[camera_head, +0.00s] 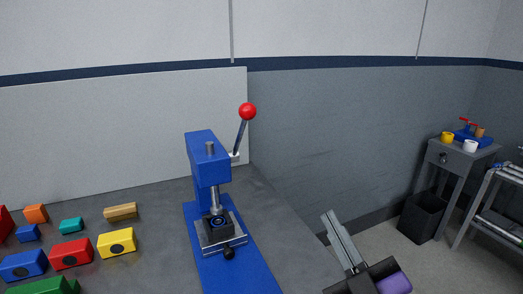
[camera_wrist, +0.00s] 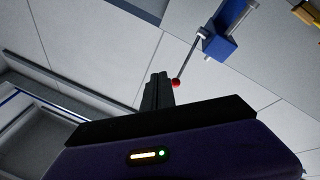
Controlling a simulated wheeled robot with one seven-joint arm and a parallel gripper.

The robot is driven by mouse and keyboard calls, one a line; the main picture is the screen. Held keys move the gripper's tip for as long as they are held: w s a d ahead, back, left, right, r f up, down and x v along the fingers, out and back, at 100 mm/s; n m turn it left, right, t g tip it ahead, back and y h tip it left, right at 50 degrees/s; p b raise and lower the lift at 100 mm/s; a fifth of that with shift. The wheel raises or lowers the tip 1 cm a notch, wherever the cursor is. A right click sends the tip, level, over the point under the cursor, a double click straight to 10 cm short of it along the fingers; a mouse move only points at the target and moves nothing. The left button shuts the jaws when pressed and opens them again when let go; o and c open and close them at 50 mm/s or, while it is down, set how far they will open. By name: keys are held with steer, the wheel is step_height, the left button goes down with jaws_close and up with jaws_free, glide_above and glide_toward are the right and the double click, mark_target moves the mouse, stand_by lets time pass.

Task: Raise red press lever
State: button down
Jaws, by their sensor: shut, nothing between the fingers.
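The blue arbor press (camera_head: 207,150) stands on the dark table. Its silver lever (camera_head: 240,138) rises from the right side of the head, tilted slightly right, with the red ball knob (camera_head: 248,111) at the top. My gripper (camera_head: 329,214) is shut and empty, lower right of the press, with its fingers pointing up and left. It is clearly apart from the lever. In the wrist view the red knob (camera_wrist: 176,82) shows just right of my closed fingertips (camera_wrist: 158,77), with the lever leading up to the blue press (camera_wrist: 228,28).
Several coloured blocks, including a yellow one (camera_head: 117,242) and a red one (camera_head: 71,253), lie on the table left of the press. A pale panel (camera_head: 100,130) stands behind. A grey side table (camera_head: 462,154) and a dark bin (camera_head: 422,217) are at far right.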

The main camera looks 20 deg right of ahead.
step_height(320, 180, up, 4)
steer(key=w+n+t+y+b, duration=0.1)
steer(key=w+n+y+b, duration=0.15)
steer(key=n, duration=0.35)
steer(key=n+y+p, duration=0.5)
steer(key=n+p, duration=0.2)
steer(key=n, duration=0.2)
glide_toward(252, 117)
steer(key=shift+h, duration=0.25)
steer(key=x, duration=0.6)
steer(key=shift+s+a+r, duration=0.1)
steer(key=shift+s+r, duration=0.1)
steer(key=shift+r, duration=0.05)
steer(key=shift+w+a+r+p, duration=0.15)
steer(key=shift+w+p, duration=0.2)
steer(key=shift+w, duration=0.35)
